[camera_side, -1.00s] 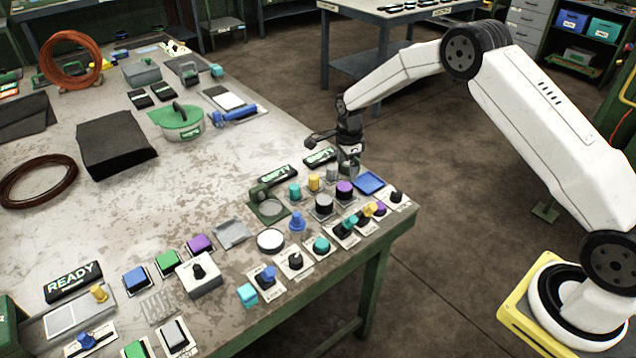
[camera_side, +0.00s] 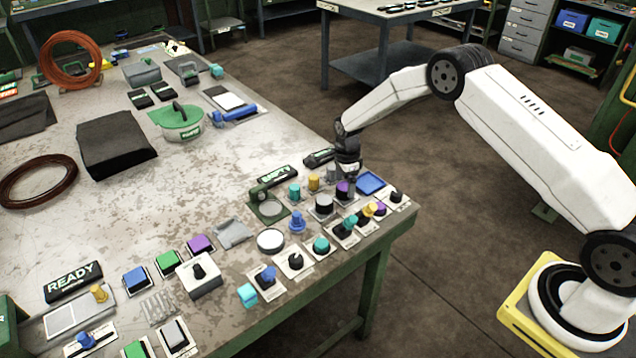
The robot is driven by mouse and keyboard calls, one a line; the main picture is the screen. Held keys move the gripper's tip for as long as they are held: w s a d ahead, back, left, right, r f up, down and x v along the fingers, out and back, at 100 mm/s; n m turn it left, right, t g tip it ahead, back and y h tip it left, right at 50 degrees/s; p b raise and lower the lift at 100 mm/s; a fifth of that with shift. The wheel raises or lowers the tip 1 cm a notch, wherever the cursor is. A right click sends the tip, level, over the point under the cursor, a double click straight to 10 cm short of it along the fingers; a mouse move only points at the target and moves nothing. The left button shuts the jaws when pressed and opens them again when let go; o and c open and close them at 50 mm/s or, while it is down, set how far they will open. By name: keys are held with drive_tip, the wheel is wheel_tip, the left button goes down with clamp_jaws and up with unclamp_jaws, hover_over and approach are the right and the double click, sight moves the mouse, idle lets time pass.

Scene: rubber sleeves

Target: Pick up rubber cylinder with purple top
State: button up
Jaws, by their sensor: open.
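The black rubber cylinder with the purple top (camera_side: 342,188) stands upright near the right corner of the bench, in the side view. My gripper (camera_side: 347,178) is open and points down right at the cylinder's top, partly covering it from behind. I cannot tell whether the fingers are around the cylinder or just behind it. No gap or contact between them can be made out.
A black cylinder with a grey top (camera_side: 323,205) stands close at the left. A yellow-topped piece (camera_side: 314,182) and a teal one (camera_side: 294,191) are beyond it. A blue tray (camera_side: 370,183) lies just right. Small knobs (camera_side: 350,221) crowd the front edge.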

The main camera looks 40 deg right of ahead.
drive_tip(key=shift+f, duration=1)
drive_tip(key=c, duration=1.2)
drive_tip(key=shift+r, duration=0.15)
drive_tip(key=shift+r, duration=0.8)
drive_tip(key=s+r, duration=0.3)
drive_tip(key=s, duration=0.1)
drive_tip(key=s+a+r, duration=0.1)
drive_tip(key=s+r, duration=0.3)
drive_tip(key=s, duration=0.1)
drive_tip(key=s+r, duration=0.4)
drive_tip(key=s, duration=0.1)
drive_tip(key=shift+a, duration=0.15)
